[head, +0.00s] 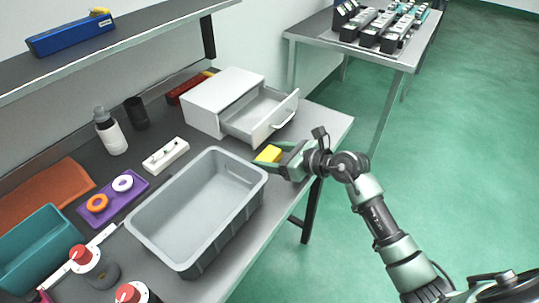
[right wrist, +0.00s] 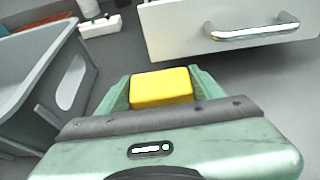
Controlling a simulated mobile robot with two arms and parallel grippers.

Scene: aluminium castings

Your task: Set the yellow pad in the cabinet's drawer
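The yellow pad (head: 269,153) is between the fingers of my right gripper (head: 268,158), above the table between the grey bin and the cabinet. In the right wrist view the pad (right wrist: 161,87) sits between both green fingertips (right wrist: 162,92), which appear closed on its sides. The white cabinet (head: 218,100) stands at the back of the table. Its drawer (head: 262,117) is pulled open, and the part of its inside in view looks empty. The drawer front with its handle (right wrist: 262,33) is just ahead of the gripper. My left gripper is not in view.
A grey bin (head: 153,239) stands left of the right gripper. A white block with holes (head: 166,156), a white bottle (head: 112,136), a dark cup (head: 137,113) and a purple tray (head: 128,205) are further left. A shelf (head: 130,37) overhangs the back.

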